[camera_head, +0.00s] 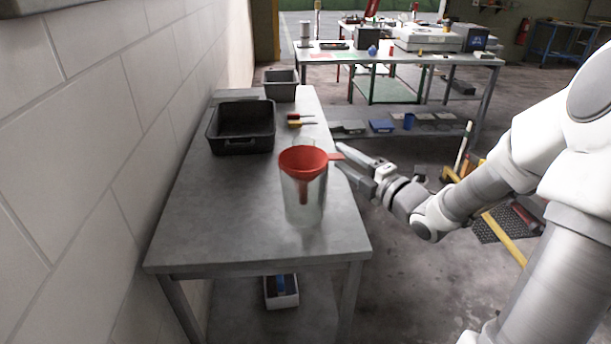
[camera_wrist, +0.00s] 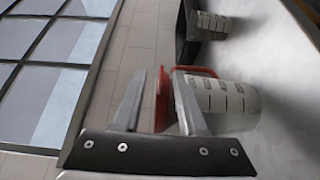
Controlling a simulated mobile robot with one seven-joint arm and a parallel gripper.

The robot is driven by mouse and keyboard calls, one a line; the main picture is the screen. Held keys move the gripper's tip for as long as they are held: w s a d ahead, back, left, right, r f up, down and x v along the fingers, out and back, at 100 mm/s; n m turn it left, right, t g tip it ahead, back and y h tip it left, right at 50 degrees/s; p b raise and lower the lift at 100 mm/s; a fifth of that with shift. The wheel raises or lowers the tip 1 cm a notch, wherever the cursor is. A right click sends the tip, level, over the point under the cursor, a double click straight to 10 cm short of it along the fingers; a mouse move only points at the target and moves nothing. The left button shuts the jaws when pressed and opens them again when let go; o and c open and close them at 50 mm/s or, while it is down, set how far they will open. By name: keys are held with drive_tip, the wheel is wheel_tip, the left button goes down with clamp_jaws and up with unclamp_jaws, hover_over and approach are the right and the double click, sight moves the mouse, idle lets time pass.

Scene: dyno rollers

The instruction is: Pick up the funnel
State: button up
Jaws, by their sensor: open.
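The red funnel (camera_head: 303,161) sits upright in the mouth of a clear jug (camera_head: 304,205) on the grey table, its spout hanging down inside. A small red tab sticks out from its rim to the right. My gripper (camera_head: 341,156) is at this tab, to the right of the funnel, with its fingers pointing left. In the wrist view, my gripper (camera_wrist: 160,82) is open, and a red part of the funnel (camera_wrist: 161,102) lies between the two fingers. The jug with black markings (camera_wrist: 228,98) is beside the right finger. Contact with the fingers cannot be told.
A black bin (camera_head: 242,128) and a smaller grey bin (camera_head: 281,85) stand farther back on the table (camera_head: 215,225). Red- and yellow-handled tools (camera_head: 302,121) lie near them. A block wall (camera_head: 95,130) runs along the left. The table front is clear.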

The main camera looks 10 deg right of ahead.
drive_tip(key=x, duration=0.3)
drive_tip(key=shift+a, duration=0.25)
drive_tip(key=shift+c, duration=0.3)
clamp_jaws()
